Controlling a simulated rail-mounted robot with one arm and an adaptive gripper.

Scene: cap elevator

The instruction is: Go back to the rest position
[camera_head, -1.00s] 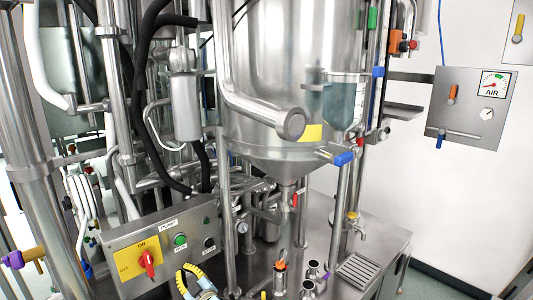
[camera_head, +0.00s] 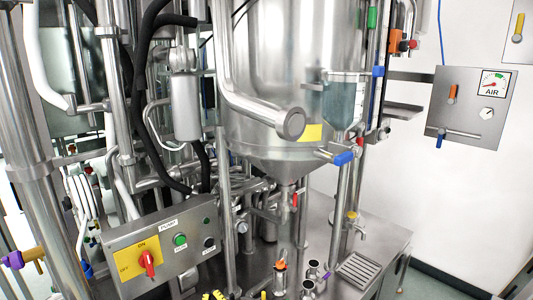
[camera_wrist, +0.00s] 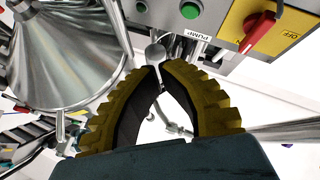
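My gripper (camera_wrist: 159,72) fills the lower middle of the wrist view. Its two ribbed yellow fingers with black inner pads arch up, and their tips come together with nothing held between them. In the head view only a small bit of yellow from my gripper (camera_head: 213,296) shows at the bottom edge, below and right of the pump control box (camera_head: 160,250). Most of my gripper is cut off there. In the wrist view the control box (camera_wrist: 215,45) lies beyond the fingertips, apart from them, with a green button and a red knob.
A steel hopper tank (camera_head: 285,130) hangs above the steel worktop (camera_head: 385,240). On the worktop are small cups (camera_head: 308,287), an orange-topped part (camera_head: 280,278) and a drain grate (camera_head: 358,268). An air panel (camera_head: 470,108) is on the right wall. Pipes and hoses crowd the left.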

